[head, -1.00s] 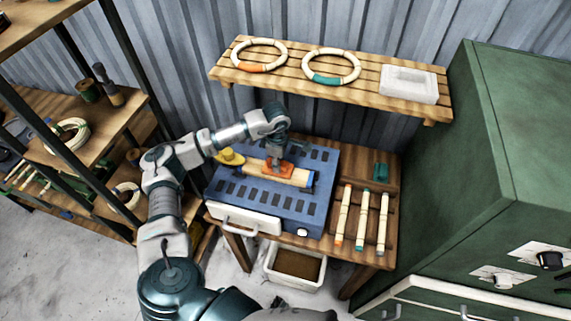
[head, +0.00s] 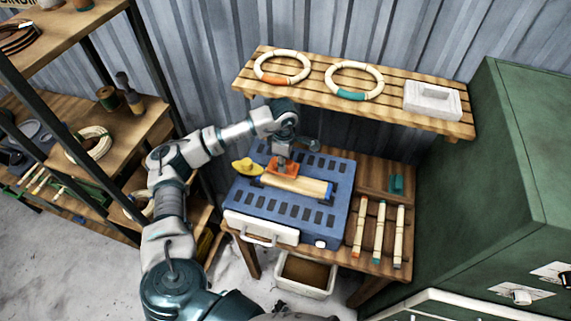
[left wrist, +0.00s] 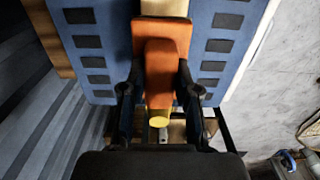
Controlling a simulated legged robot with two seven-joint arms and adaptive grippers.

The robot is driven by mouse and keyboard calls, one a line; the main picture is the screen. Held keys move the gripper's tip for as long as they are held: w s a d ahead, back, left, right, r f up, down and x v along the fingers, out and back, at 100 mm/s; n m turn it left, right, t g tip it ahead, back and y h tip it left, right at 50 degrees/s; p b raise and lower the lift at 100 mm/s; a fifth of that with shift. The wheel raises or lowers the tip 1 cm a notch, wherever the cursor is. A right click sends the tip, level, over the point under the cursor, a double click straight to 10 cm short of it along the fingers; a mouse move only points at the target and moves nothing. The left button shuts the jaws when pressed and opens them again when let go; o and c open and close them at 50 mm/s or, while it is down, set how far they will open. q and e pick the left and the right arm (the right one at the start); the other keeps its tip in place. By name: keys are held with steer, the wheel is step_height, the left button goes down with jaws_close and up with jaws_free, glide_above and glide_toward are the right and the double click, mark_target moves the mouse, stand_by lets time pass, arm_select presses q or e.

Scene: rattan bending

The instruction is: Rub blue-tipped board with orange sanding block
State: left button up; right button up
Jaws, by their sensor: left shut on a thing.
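The cream board (head: 302,186) lies on the blue slotted bench top (head: 270,208), with a dark blue tip (head: 330,191) at its right end. My left gripper (head: 283,159) is shut on the orange sanding block (head: 285,168). The block is near the board's left part and looks slightly above or behind it; I cannot tell if they touch. In the left wrist view, the block (left wrist: 162,72) sits between the two dark fingers, with cream board (left wrist: 165,7) beyond it. My right gripper is not in view.
A yellow piece (head: 246,166) is left of the board. Several cream rods (head: 380,228) lie on the wooden table at right. A wall shelf (head: 310,85) holds two rings (head: 355,81) and a white box (head: 432,98). A green cabinet (head: 480,170) bounds the right.

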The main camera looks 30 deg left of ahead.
arm_select(q)
steer(key=r, duration=0.1)
steer(key=r+p, duration=0.1)
steer(key=r, duration=0.1)
steer(key=shift+a, duration=0.25)
steer(key=shift+r+p, duration=0.1)
steer(key=shift+p, duration=0.2)
steer(key=shift+d, duration=0.3)
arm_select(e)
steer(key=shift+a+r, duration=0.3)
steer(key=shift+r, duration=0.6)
arm_select(q)
steer(key=shift+a, duration=0.1)
